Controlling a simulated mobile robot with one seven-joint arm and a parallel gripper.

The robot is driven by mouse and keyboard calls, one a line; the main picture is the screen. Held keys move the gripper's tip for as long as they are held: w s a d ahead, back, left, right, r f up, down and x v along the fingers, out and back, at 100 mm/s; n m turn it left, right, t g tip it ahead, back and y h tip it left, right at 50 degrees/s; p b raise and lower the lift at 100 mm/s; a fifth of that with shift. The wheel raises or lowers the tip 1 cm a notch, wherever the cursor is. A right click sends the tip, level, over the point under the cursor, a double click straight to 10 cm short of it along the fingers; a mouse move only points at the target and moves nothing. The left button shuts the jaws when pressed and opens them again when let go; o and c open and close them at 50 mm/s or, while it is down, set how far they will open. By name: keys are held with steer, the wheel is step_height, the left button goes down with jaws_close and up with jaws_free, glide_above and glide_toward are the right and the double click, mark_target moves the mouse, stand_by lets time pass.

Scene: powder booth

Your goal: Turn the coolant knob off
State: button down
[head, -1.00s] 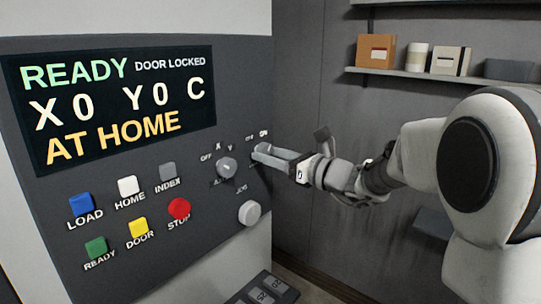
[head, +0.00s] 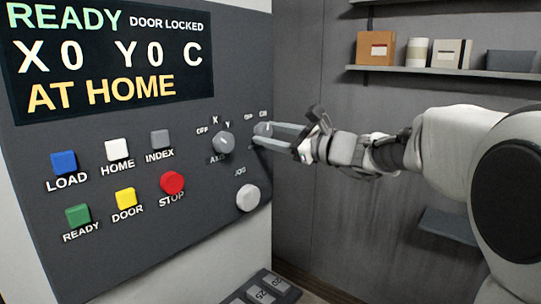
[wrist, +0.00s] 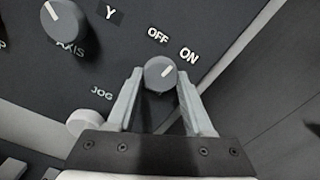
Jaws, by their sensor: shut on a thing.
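The coolant knob (wrist: 160,73) is a small round grey knob at the right edge of the dark control panel, below the OFF and ON labels. Its white pointer mark leans up and right, towards ON. My gripper (wrist: 158,78) is shut on the knob, one finger on each side of it. In the head view the knob (head: 262,129) shows at the fingertips of my gripper (head: 264,134), which reaches in from the right. The label below the knob is hidden by my gripper.
The axis knob (head: 222,142) is close on the left, and the pale jog knob (head: 248,198) is below. Coloured buttons, including a red stop button (head: 172,183), lie further left. A shelf (head: 450,72) with boxes hangs on the back wall.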

steer(key=n+b, duration=0.1)
steer(key=b, duration=0.1)
steer(key=n+b, duration=0.3)
steer(key=b, duration=0.1)
steer(key=shift+f+n, duration=0.3)
steer(key=shift+n, duration=0.1)
steer(key=n+b, duration=0.1)
steer(key=b, duration=0.1)
steer(key=n+b, duration=0.2)
steer(key=shift+w+r, duration=0.1)
steer(key=shift+r, duration=0.15)
steer(key=shift+n+b, duration=0.3)
steer(key=shift+b, duration=0.05)
steer(key=shift+r, duration=0.15)
steer(key=shift+c, duration=1.5)
jaws_free()
steer(key=shift+d, duration=0.15)
